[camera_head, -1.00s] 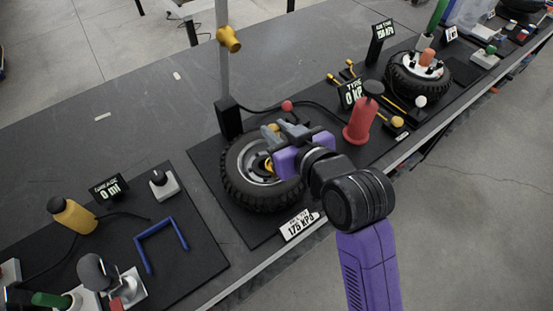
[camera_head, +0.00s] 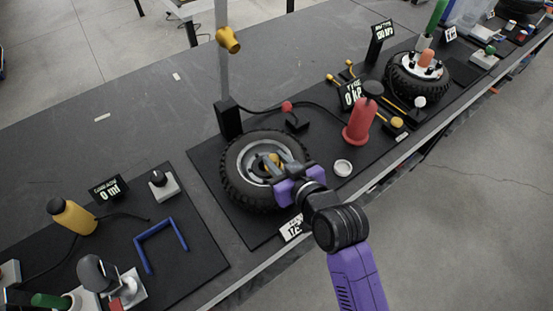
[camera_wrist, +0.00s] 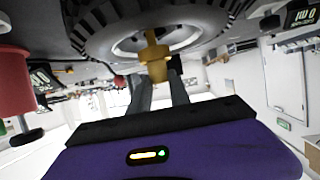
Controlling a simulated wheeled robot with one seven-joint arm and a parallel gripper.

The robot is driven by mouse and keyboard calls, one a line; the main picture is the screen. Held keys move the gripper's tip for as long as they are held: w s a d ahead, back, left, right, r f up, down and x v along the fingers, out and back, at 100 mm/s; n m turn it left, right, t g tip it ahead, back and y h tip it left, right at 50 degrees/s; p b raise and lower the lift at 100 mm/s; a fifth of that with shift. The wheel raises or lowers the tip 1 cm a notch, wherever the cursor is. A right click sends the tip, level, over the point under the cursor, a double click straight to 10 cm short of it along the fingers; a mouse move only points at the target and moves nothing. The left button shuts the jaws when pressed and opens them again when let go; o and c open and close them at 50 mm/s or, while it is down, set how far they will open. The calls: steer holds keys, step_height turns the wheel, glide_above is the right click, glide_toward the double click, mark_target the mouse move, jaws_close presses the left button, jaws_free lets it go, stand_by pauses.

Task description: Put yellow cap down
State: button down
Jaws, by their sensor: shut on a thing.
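My gripper (camera_head: 272,163) is over the near side of the left wheel (camera_head: 234,188), its fingers pointing toward the hub. It is shut on the yellow cap (camera_wrist: 156,65), which shows at the fingertips in the wrist view. In the head view the fingers partly hide the yellow at the hub. The wheel (camera_wrist: 205,14) fills the top of the wrist view, with a narrower yellow part in line with the cap. Whether the cap touches the wheel cannot be told.
A red cylinder (camera_head: 360,122) with a dark top and a small white round piece (camera_head: 343,168) stand right of the wheel. A post (camera_head: 222,70) with a yellow fitting rises behind it. A label sign (camera_head: 291,227) is at the mat's front. Bare table lies behind the mat.

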steer(key=shift+f, duration=0.2)
steer(key=c, duration=1.2)
jaws_free()
steer(key=shift+r, duration=0.2)
steer(key=b+v, duration=0.1)
steer(key=v, duration=1.1)
steer(key=shift+d, duration=0.1)
